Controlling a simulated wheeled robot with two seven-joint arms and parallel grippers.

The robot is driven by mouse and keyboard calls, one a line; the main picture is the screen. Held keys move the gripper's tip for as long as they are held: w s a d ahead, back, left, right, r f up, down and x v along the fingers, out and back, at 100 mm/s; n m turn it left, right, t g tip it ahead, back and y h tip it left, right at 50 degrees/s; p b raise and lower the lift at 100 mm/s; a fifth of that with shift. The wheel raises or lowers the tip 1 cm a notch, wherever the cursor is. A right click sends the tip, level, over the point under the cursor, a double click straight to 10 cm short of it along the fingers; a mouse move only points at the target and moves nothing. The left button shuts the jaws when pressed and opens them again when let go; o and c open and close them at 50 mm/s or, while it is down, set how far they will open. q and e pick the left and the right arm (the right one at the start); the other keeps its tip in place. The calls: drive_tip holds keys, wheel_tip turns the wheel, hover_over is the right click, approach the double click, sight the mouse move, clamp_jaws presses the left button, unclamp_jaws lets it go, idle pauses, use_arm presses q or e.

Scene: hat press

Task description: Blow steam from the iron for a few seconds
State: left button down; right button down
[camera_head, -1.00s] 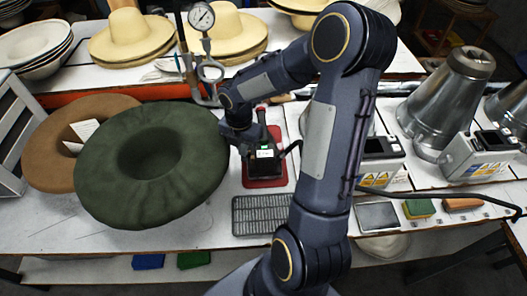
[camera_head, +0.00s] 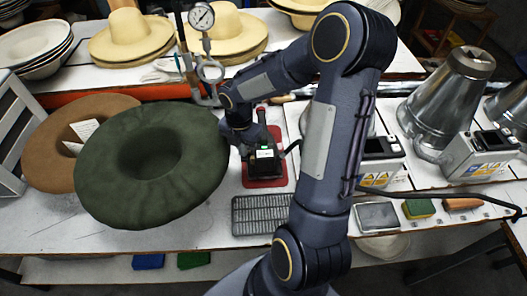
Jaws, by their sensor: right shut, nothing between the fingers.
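The iron (camera_head: 264,162), a dark body with a small lit green and white patch, rests on a red pad (camera_head: 266,183) near the middle of the table. My right arm reaches over from the lower right, and its gripper (camera_head: 246,148) is at the left side of the iron's top. The gripper is shut with nothing held. Its fingertips are small and partly hidden by the wrist, so I cannot tell whether they touch the iron. No steam shows. My left gripper is not in view.
A green felt hat (camera_head: 190,180) lies close left of the iron, over a brown one (camera_head: 48,155). A metal grate (camera_head: 262,214) lies in front. A pressure gauge (camera_head: 201,16) on pipes stands behind. Metal cones (camera_head: 447,95) and control boxes (camera_head: 480,155) stand to the right.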

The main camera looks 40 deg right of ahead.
drive_tip(key=shift+f, duration=0.4)
wheel_tip(320, 180, up, 7)
drive_tip(key=p, duration=0.6)
idle(0.3)
drive_tip(key=shift+r, duration=0.15)
idle(0.3)
